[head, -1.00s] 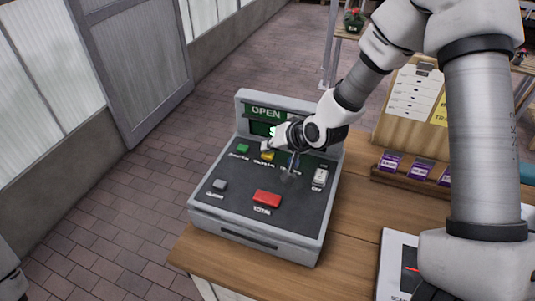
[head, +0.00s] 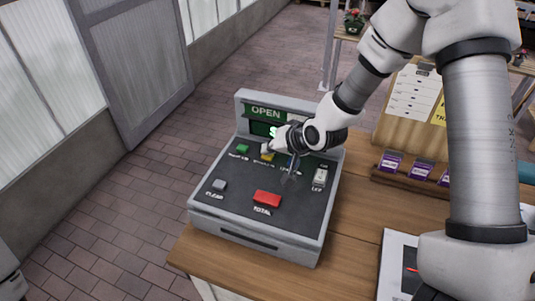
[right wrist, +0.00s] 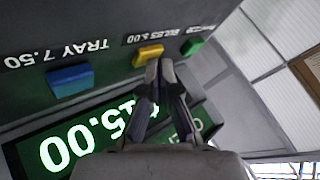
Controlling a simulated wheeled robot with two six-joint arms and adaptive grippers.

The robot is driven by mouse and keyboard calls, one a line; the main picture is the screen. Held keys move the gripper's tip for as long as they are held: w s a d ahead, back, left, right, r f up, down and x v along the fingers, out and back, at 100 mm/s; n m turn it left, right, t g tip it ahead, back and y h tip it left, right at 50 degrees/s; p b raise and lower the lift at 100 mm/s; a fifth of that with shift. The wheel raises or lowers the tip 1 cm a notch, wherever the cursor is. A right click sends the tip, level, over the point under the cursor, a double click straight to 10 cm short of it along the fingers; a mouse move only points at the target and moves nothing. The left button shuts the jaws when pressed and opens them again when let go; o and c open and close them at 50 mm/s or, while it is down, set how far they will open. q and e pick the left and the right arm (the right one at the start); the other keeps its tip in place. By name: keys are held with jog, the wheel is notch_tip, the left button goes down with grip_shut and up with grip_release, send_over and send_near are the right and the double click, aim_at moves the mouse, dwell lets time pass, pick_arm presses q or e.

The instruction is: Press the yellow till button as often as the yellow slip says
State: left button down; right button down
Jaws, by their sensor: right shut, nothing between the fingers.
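The grey till (head: 265,180) stands on the wooden counter. Its yellow button (head: 267,155) is in the upper row, between a green button (head: 243,149) and a blue one mostly behind my gripper. My right gripper (head: 268,147) is shut and empty, its tips at the yellow button. In the upside-down right wrist view, the tips (right wrist: 158,65) overlap the edge of the yellow button (right wrist: 148,54), labelled BULBS 5.00; I cannot tell whether they touch. The lit display (right wrist: 75,145) reads 15.00. The yellow slip (head: 439,112) is partly behind my arm and unreadable. My left gripper is not in view.
A red TOTAL button (head: 267,198), a grey CLEAR button (head: 219,184) and a white switch (head: 320,177) are on the till. The blue button (right wrist: 71,79) is labelled TRAY 7.50. A wooden board (head: 398,125) with white slips and purple packets (head: 391,163) stand right of the till.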

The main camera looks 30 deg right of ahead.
aim_at(270, 156)
jog(key=shift+r+p, duration=0.8)
jog(key=shift+r, duration=0.05)
notch_tip(270, 156, up, 5)
jog(key=p, duration=0.4)
jog(key=shift+r, duration=0.1)
dwell(0.3)
dwell(0.4)
